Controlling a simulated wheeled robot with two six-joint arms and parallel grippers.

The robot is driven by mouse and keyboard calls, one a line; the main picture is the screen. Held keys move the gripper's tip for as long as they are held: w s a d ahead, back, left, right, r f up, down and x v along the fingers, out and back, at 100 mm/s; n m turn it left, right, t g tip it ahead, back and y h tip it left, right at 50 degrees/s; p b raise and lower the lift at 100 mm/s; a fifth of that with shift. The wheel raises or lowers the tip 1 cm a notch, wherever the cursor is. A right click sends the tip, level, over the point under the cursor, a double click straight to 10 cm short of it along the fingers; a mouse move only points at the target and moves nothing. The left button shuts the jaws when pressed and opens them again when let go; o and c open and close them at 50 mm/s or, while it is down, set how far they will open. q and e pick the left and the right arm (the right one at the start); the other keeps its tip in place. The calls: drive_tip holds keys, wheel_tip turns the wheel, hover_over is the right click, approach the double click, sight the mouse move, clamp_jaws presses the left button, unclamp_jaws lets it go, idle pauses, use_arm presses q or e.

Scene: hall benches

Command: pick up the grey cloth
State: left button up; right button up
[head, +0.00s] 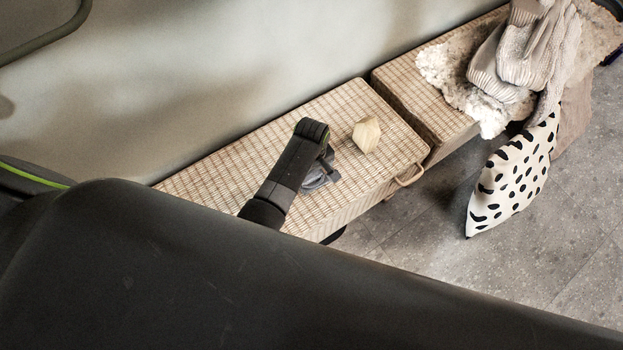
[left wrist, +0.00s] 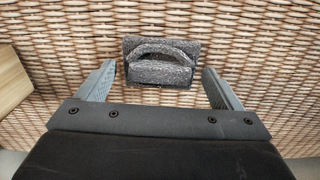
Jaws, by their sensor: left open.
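The grey cloth (left wrist: 160,62) lies folded on the woven bench top in the left wrist view, a small bundle with a raised, arched fold. My left gripper (left wrist: 158,82) is open, with one finger on each side of the cloth and a gap to both. In the head view my left gripper (head: 328,172) is over the near wicker bench, and a small grey part of the cloth (head: 316,181) shows beside it. The rest of the cloth is hidden there by my arm. My right gripper is not in view.
A pale wooden faceted block (head: 366,134) stands on the wicker bench (head: 225,165) just right of my gripper; its edge shows in the left wrist view (left wrist: 12,85). A second bench holds a fleece (head: 455,75) and knitwear (head: 525,55). A spotted cushion (head: 512,180) leans there. A wall runs behind.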

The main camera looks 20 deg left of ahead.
sight(311, 176)
use_arm(q)
drive_tip(key=shift+f, duration=0.2)
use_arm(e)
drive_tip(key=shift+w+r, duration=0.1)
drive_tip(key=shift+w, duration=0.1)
use_arm(q)
drive_tip(key=c, duration=0.7)
drive_tip(key=shift+r, duration=0.1)
drive_tip(key=shift+r, duration=0.25)
drive_tip(key=shift+r+p, duration=0.5)
drive_tip(key=shift+r, duration=0.45)
wheel_tip(311, 176, up, 8)
drive_tip(key=shift+f+p, duration=0.25)
drive_tip(key=shift+p, duration=0.75)
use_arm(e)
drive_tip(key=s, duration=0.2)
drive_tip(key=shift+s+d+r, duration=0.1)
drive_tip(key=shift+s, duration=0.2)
